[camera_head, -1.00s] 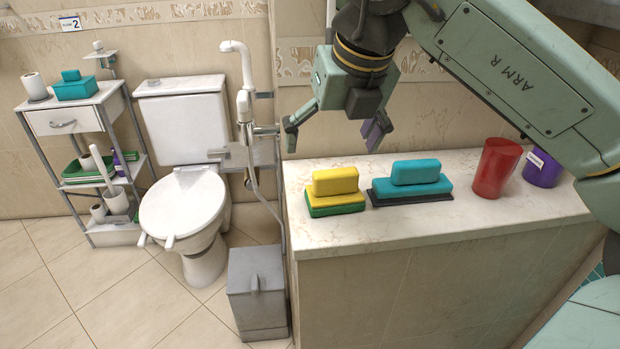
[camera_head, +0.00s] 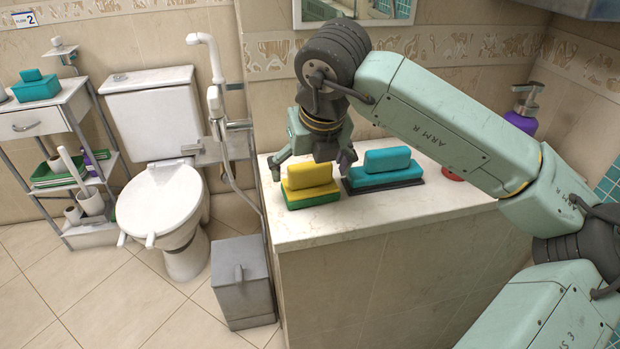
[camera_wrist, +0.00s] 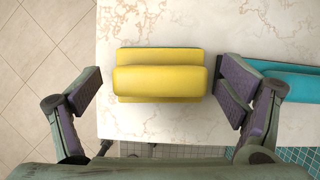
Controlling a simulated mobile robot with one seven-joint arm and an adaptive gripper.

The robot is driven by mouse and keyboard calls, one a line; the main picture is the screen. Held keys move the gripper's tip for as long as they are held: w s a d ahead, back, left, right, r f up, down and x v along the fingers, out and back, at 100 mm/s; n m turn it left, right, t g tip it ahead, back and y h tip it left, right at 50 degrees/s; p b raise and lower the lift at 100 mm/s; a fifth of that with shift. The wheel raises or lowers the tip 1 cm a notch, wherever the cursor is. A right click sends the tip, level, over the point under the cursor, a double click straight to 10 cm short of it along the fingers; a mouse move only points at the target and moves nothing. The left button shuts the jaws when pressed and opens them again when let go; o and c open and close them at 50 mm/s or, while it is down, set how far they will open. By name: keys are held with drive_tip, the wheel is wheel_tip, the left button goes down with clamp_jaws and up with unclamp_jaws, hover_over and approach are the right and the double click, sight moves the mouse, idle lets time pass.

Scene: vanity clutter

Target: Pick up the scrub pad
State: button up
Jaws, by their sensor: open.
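The scrub pad is not named by colour; two pads sit on the counter. A yellow pad with a green base (camera_head: 310,184) lies near the counter's left end. A teal pad on a dark base (camera_head: 384,168) lies just right of it. My gripper (camera_head: 312,166) is open above and behind the yellow pad. In the wrist view the yellow pad (camera_wrist: 160,76) lies between my open fingers (camera_wrist: 166,95), with a gap on each side. The teal pad (camera_wrist: 284,75) shows partly behind the right finger.
The marble counter (camera_head: 400,208) is clear in front of the pads. A red cup (camera_head: 452,174) is mostly hidden by my arm. A purple bottle (camera_head: 523,108) stands farther right. A grey bin (camera_head: 241,282) and a toilet (camera_head: 160,205) stand left of the counter.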

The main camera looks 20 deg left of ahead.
drive_tip(key=shift+a+f, duration=0.1)
drive_tip(key=shift+f, duration=0.05)
drive_tip(key=c, duration=1.2)
